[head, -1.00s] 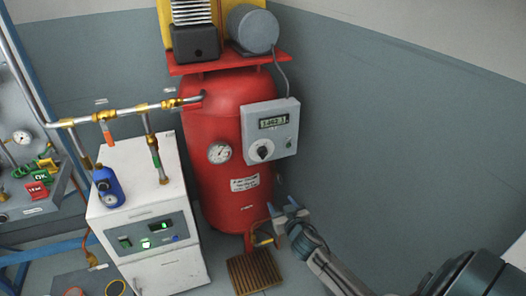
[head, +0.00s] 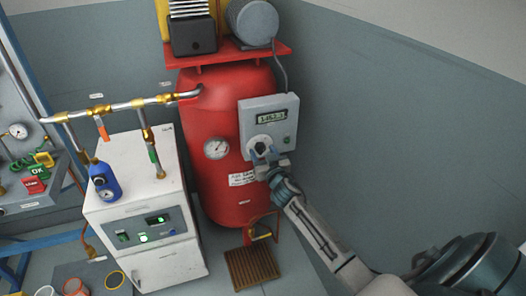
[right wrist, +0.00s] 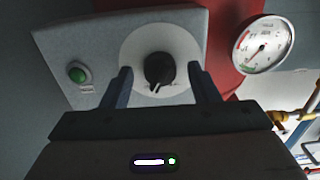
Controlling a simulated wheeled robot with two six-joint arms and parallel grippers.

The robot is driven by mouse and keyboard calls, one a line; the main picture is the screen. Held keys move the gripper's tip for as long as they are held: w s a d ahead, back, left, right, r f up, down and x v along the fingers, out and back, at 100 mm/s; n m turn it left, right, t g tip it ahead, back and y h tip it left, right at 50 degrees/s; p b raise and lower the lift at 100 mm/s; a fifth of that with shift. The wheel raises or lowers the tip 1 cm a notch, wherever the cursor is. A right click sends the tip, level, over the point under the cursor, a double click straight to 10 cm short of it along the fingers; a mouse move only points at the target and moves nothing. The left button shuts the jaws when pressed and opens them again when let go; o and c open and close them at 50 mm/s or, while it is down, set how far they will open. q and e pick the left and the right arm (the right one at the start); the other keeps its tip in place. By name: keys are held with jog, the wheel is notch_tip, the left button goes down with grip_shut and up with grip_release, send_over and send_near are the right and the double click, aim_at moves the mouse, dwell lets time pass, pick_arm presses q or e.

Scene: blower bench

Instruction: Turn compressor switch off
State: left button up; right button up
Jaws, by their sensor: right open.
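The compressor is a red tank (head: 222,110) with a grey control box (head: 283,108) on its right side. The box carries a small display (head: 271,117), a black rotary switch (head: 260,145) and a green button (head: 287,140). My right gripper (head: 262,156) is at the switch, just below and in front of it. In the right wrist view, the black knob (right wrist: 159,69) sits on a pale round plate between the two open fingers of my right gripper (right wrist: 162,85). The fingers appear apart from the knob. The left gripper is not in view.
A pressure gauge (head: 216,148) is on the tank, close to the gripper in the right wrist view (right wrist: 262,44). A white cabinet (head: 140,200) with a blue bottle (head: 105,182) stands to the left. A pipe (head: 125,107) runs above it. A wooden grate (head: 252,268) lies on the floor.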

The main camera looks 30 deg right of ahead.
jog(key=shift+w+d, duration=0.1)
jog(key=shift+w, duration=0.15)
jog(key=c, duration=1)
jog(key=shift+o, duration=0.2)
